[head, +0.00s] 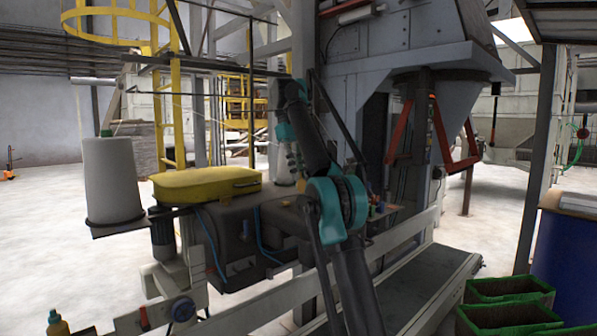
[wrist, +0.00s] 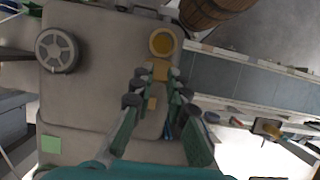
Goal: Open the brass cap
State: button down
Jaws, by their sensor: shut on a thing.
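The brass cap (wrist: 162,42) shows in the wrist view as a round golden disc on top of a grey-brown machine housing (wrist: 95,100). A small brass tab (wrist: 159,71) lies just below the disc and seems to belong to the cap. My gripper (wrist: 159,75) has its fingertips on both sides of this tab and is shut on it. A smaller tan patch shows lower down between the fingers. In the head view my gripper is mostly hidden behind my arm above the dark housing (head: 235,220), and I cannot make out the cap clearly there.
A grey handwheel (wrist: 57,50) is on the housing at upper left. A wooden barrel (wrist: 212,12) and a conveyor belt (wrist: 245,75) lie to the right. In the head view a yellow cover (head: 205,184) and a white thread cone (head: 110,180) stand left of my arm.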

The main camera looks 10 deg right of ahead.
jog(key=c, duration=1.5)
grip_release()
jog(key=shift+s+d, duration=0.1)
